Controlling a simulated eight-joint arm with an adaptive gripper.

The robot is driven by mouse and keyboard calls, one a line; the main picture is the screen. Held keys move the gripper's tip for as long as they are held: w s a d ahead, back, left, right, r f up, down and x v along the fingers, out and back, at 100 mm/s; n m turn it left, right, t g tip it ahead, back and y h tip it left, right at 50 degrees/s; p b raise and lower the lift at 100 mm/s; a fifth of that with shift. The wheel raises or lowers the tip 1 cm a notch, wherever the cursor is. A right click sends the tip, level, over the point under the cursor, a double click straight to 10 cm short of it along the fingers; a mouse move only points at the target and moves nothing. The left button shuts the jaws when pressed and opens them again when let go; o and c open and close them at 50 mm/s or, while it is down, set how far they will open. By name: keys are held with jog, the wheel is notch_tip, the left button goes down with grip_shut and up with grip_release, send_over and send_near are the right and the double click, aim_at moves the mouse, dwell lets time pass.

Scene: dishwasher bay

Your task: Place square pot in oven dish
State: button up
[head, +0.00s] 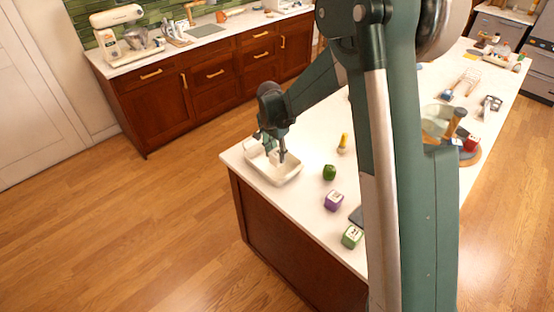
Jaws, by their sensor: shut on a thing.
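The oven dish (287,177) is a cream, rectangular dish near the left corner of the white island counter. My gripper (275,155) points down over the dish, with its fingertips at about the height of the rim or inside it. It is shut on a small whitish piece that I take to be the square pot (274,158). The fingers hide part of the pot. I cannot tell whether the pot touches the dish floor.
A yellow-topped item (343,143), a green pepper-like item (329,172), a purple box (334,201) and a green box (352,237) stand right of the dish. A wooden-handled item stands in a glass bowl (437,119) farther right. My arm hides the counter's middle.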

aim_at(275, 154)
jog(key=shift+f, duration=1.7)
jog(key=shift+f, duration=0.15)
jog(key=o, duration=1)
jog(key=shift+c, duration=0.2)
jog(key=shift+r, duration=0.2)
jog(key=shift+s+a+r, duration=0.15)
jog(key=shift+a+r, duration=0.05)
jog(key=shift+r, duration=1.8)
jog(key=shift+s+a+r, duration=0.15)
jog(key=shift+s+r, duration=0.05)
jog(key=shift+r, duration=1.75)
jog(key=shift+s+a+r, duration=0.15)
jog(key=shift+a+r, duration=0.05)
jog(key=shift+r, duration=1.8)
jog(key=shift+d, duration=0.1)
